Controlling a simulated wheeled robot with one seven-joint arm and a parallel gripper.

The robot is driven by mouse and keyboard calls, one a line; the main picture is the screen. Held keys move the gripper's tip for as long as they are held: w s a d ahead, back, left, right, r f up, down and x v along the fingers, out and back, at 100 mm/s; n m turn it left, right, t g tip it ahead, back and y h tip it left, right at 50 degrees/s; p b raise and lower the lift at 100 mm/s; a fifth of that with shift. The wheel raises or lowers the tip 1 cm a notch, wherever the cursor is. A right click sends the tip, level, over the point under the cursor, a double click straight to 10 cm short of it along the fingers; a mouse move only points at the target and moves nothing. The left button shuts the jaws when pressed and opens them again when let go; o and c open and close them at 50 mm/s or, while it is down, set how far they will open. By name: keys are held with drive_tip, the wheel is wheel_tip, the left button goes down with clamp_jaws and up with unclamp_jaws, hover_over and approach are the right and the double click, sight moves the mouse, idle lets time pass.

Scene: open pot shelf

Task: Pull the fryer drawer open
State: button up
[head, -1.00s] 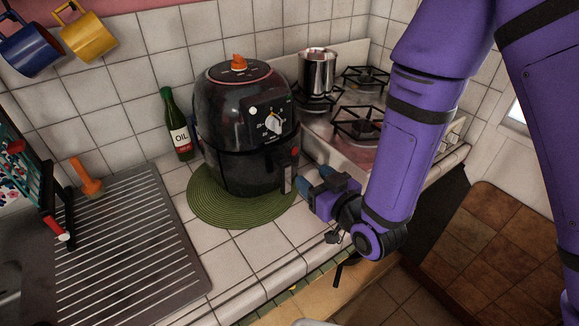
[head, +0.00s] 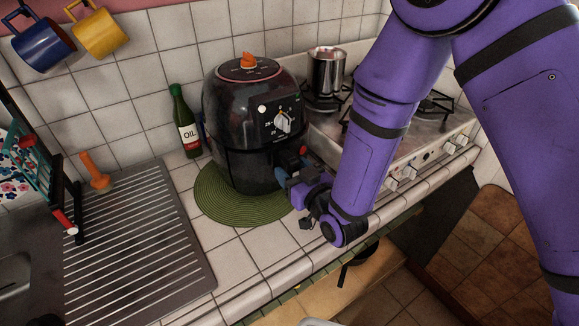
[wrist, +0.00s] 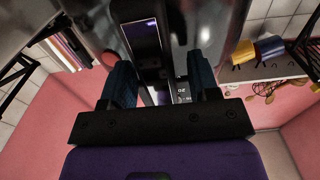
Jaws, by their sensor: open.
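The black air fryer (head: 250,100) stands upright on a round green mat (head: 215,205), with an orange knob on top and a dial on its front. Its drawer (head: 245,172) is the lower part and looks closed. My gripper (head: 287,170) is at the front right of the drawer and covers most of the handle in the head view. In the wrist view my gripper (wrist: 160,78) is open, its two dark fingers on either side of the dark handle (wrist: 143,45) with a shiny strip. I cannot tell whether the fingers touch it.
A green oil bottle (head: 185,122) stands left of the fryer. A steel pot (head: 327,72) is on the stove (head: 420,135) at the right. The drainboard (head: 130,240) is at the left. Counter tiles (head: 255,250) in front of the mat are clear.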

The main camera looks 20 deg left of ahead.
drive_tip(key=shift+x, duration=0.8)
drive_tip(key=shift+c, duration=0.4)
clamp_jaws()
drive_tip(key=shift+d, duration=0.1)
